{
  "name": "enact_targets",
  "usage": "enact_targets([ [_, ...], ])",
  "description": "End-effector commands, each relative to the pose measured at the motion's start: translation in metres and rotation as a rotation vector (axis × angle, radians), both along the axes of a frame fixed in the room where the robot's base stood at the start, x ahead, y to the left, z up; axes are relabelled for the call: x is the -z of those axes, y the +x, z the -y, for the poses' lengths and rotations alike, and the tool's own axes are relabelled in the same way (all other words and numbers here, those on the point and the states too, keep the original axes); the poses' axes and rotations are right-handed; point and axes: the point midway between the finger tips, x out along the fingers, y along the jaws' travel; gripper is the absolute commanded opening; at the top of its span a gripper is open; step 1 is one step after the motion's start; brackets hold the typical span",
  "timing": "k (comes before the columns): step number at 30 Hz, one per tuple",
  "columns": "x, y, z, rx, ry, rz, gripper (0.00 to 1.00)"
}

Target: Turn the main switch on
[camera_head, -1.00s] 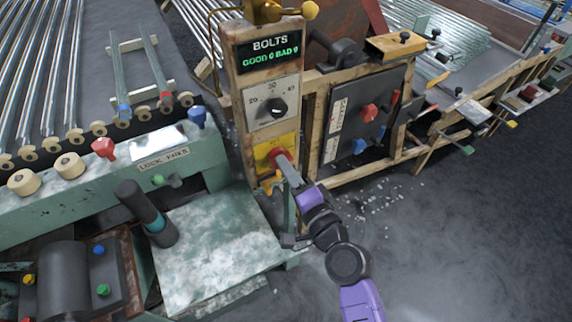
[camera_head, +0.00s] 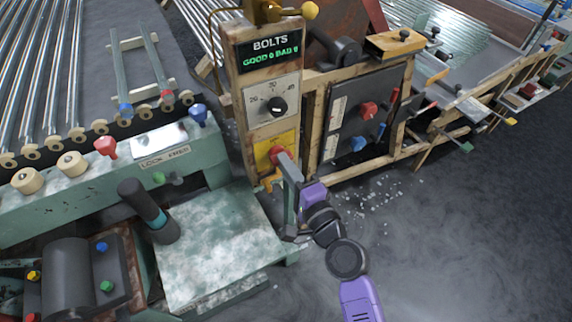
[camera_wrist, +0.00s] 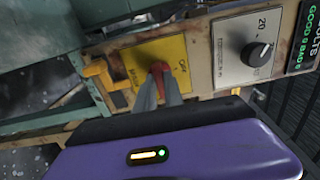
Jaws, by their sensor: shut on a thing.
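The main switch is a red handle (camera_head: 277,155) on a yellow plate (camera_head: 288,142), low on the wooden post below the dial. In the wrist view the red handle (camera_wrist: 159,67) stands between my fingertips, in front of the yellow plate (camera_wrist: 135,57) with small dark lettering. My gripper (camera_head: 281,160) is shut on the red handle. The fingers (camera_wrist: 160,84) hide part of the handle, and the lettering is too small to read surely.
Above the switch are a dial (camera_head: 277,105) and a display (camera_head: 268,53) reading BOLTS. A dark panel (camera_head: 349,128) with red and blue knobs is to the right. A green machine (camera_head: 217,238) stands left of my arm. The floor at right (camera_head: 470,240) is clear.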

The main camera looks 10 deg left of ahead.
Motion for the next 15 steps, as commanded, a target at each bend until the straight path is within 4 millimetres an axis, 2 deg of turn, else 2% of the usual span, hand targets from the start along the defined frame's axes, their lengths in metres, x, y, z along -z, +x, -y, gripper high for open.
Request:
enact_targets([
  [1, 0.0012, 0.0002, 0.0013, 0.002, 0.002, -0.003, 0.17],
  [4, 0.001, 0.0001, 0.0011, 0.002, 0.001, -0.002, 0.35],
  [15, 0.0012, -0.003, 0.0025, 0.001, 0.0, -0.001, 0.35],
])
